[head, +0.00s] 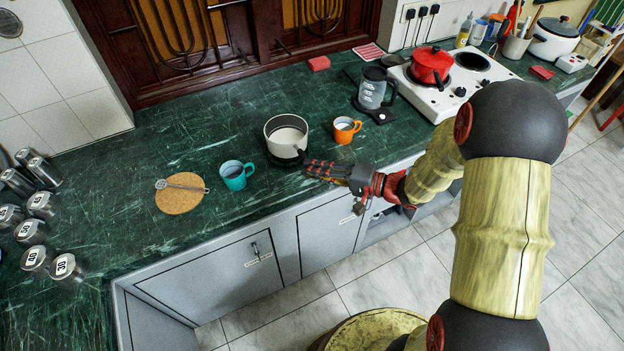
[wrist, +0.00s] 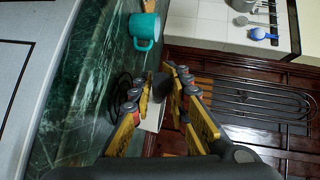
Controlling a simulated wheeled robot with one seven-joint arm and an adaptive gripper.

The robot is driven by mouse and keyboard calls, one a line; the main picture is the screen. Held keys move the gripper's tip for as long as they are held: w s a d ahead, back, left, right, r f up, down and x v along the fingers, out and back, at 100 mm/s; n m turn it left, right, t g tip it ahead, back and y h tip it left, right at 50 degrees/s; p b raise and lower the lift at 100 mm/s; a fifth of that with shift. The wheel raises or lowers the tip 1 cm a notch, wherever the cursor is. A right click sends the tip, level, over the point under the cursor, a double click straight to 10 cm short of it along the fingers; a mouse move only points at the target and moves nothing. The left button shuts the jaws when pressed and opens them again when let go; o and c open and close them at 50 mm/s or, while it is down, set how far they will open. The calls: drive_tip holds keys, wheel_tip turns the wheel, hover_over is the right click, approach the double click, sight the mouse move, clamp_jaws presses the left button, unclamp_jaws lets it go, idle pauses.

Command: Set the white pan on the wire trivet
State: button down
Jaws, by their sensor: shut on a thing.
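The white pan (head: 287,137) is upright near the middle of the counter in the head view, its dark handle toward my gripper (head: 309,167). In the wrist view my gripper (wrist: 161,78) is closed around the dark handle (wrist: 160,88), and part of the pan's pale wall (wrist: 153,117) shows between the fingers. The wire trivet (wrist: 120,88) shows as dark rings on the counter beside the fingers. In the head view the pan mostly hides it. I cannot tell whether the pan touches the trivet or hangs above it.
An orange mug (head: 345,130) stands right of the pan, and a teal mug (head: 236,175) stands to its left. A cork mat (head: 181,198) with a slotted utensil lies further left. A kettle (head: 374,88) and a hob with a red pot (head: 431,66) are at the right.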

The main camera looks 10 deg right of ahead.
drive_tip(key=shift+w+a+f+b, duration=0.15)
drive_tip(key=shift+f+b, duration=0.25)
drive_tip(key=shift+f, duration=0.5)
drive_tip(key=shift+w+d+f+b, duration=0.15)
drive_tip(key=shift+f+b, duration=0.2)
drive_tip(key=shift+f, duration=0.55)
drive_tip(key=shift+a+f, duration=0.1)
drive_tip(key=shift+f, duration=0.05)
drive_tip(key=c, duration=1.7)
unclamp_jaws()
